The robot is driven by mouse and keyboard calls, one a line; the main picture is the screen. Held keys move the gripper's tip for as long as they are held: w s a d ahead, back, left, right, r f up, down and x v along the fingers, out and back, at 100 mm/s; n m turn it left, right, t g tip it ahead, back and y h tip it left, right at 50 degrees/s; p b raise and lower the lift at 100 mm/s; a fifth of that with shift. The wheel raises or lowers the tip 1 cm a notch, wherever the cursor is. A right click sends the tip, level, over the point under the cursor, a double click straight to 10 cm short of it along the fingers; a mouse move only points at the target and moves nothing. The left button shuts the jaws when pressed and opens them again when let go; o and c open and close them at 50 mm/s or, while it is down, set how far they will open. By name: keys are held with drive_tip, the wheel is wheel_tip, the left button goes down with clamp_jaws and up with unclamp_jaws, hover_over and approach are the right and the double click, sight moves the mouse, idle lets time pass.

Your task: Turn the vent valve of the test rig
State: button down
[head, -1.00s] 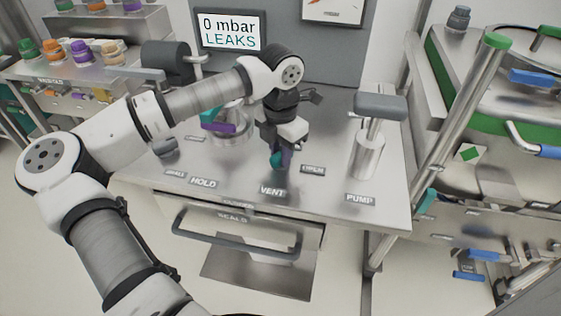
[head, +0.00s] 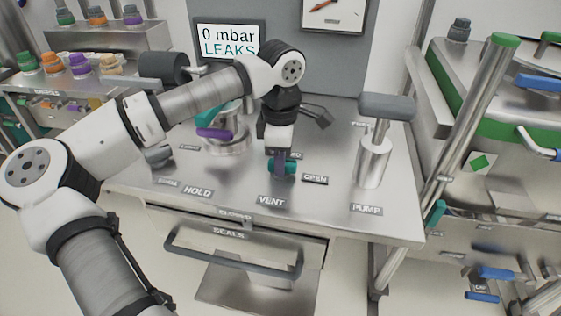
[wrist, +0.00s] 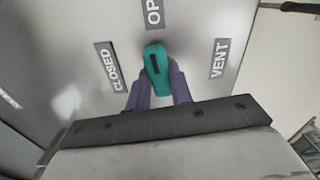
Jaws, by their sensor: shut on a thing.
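The vent valve's teal handle (wrist: 155,65) stands on the steel bench top, with a dark slot mark along its top. In the wrist view it points nearly toward the partly cut-off OPEN label (wrist: 153,12). The CLOSED label (wrist: 115,66) is to its left and the VENT label (wrist: 218,58) to its right. My gripper (wrist: 158,88) is shut on the handle, its purple fingers on either side. In the head view the teal handle (head: 291,168) shows beside my fingers, behind the VENT label (head: 271,201); the rest is hidden by my gripper.
A pump (head: 374,150) with a grey grip stands to the right. A steel vessel (head: 228,138) with a purple and teal clamp is left of my gripper. The screen (head: 229,39) reads 0 mbar, LEAKS. A drawer marked SEALS (head: 232,238) is below the bench front.

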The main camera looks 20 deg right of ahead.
drive_tip(key=shift+m, duration=0.6)
drive_tip(key=c, duration=1.2)
unclamp_jaws()
drive_tip(key=shift+c, duration=0.2)
drive_tip(key=shift+r, duration=0.1)
wheel_tip(320, 180, up, 14)
drive_tip(key=shift+f, duration=0.2)
